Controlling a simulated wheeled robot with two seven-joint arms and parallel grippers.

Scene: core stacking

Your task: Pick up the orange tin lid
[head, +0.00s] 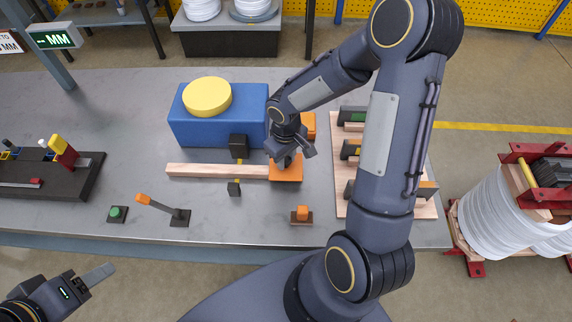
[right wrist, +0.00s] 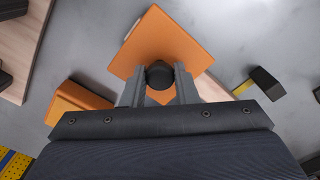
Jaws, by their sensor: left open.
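The orange tin lid (right wrist: 168,38) is a flat orange square with a round black knob (right wrist: 160,76) in its middle. In the head view the orange square (head: 290,174) is at the right end of a wooden bar, partly under my right gripper (head: 286,160). In the right wrist view my right gripper (right wrist: 160,82) has one finger on each side of the knob, with no clear gap left. Whether the lid is raised cannot be told. My left gripper (head: 98,275) is open and empty at the lower left, off the table's front edge.
A blue box (head: 190,128) with a yellow disc (head: 207,97) stands behind the wooden bar (head: 215,171). Another orange block (head: 309,124) is behind my right gripper. A wooden board (head: 342,208) with several parts lies at the right. An orange-handled lever (head: 160,206) is at the front.

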